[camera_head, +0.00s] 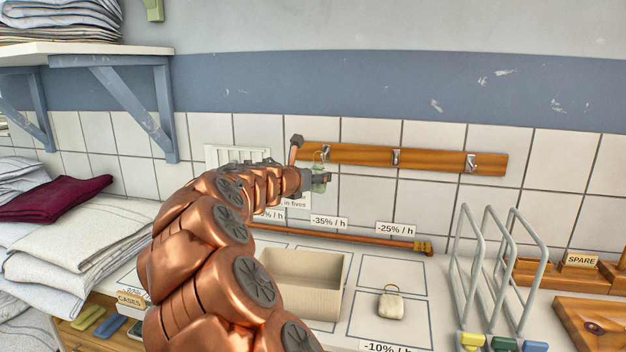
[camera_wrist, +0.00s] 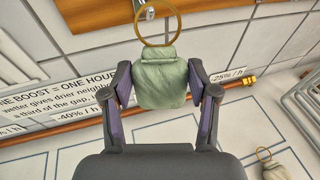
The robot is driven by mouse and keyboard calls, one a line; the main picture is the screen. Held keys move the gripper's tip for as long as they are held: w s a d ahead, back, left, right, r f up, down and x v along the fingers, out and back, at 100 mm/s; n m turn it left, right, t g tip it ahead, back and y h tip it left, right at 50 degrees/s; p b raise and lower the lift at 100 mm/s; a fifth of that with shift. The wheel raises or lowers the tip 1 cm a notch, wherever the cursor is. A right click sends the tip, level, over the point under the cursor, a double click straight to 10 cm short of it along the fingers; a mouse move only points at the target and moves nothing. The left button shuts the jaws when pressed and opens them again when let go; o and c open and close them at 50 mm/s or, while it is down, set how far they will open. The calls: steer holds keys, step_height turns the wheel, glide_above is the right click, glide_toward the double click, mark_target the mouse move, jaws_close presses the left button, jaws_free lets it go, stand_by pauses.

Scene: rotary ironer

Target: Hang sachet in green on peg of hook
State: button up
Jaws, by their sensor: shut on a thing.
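A green sachet (camera_wrist: 162,82) with a brass ring (camera_wrist: 157,22) at its top is between the fingers of my gripper (camera_wrist: 160,88) in the wrist view. My gripper is shut on the sachet's sides, and the ring stands free above it. In the head view, my gripper (camera_head: 318,180) holds the green sachet (camera_head: 319,185) in front of the left end of the wooden hook rail (camera_head: 430,160). The rail has metal hooks, one in the middle (camera_head: 396,158) and one at the right (camera_head: 471,162).
A cream sachet (camera_head: 391,306) lies on the worktop right of an open beige box (camera_head: 303,285). A copper pipe (camera_head: 370,241) runs along the wall below the rail. Grey wire racks (camera_head: 495,270) stand at the right. The wall around the rail's right part is clear.

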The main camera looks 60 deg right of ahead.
steer(key=shift+w+d+f, duration=0.1)
steer(key=shift+w+d, duration=0.15)
steer(key=shift+d, duration=0.4)
steer(key=shift+w+d+f, duration=0.1)
steer(key=shift+w+d, duration=0.1)
steer(key=shift+d, duration=0.4)
steer(key=shift+w+d, duration=0.25)
steer(key=shift+d, duration=0.4)
steer(key=shift+w+d+f, duration=0.15)
steer(key=shift+d+f, duration=0.35)
steer(key=shift+f, duration=0.1)
steer(key=shift+f, duration=0.1)
steer(key=o, duration=1)
steer(key=v, duration=1.2)
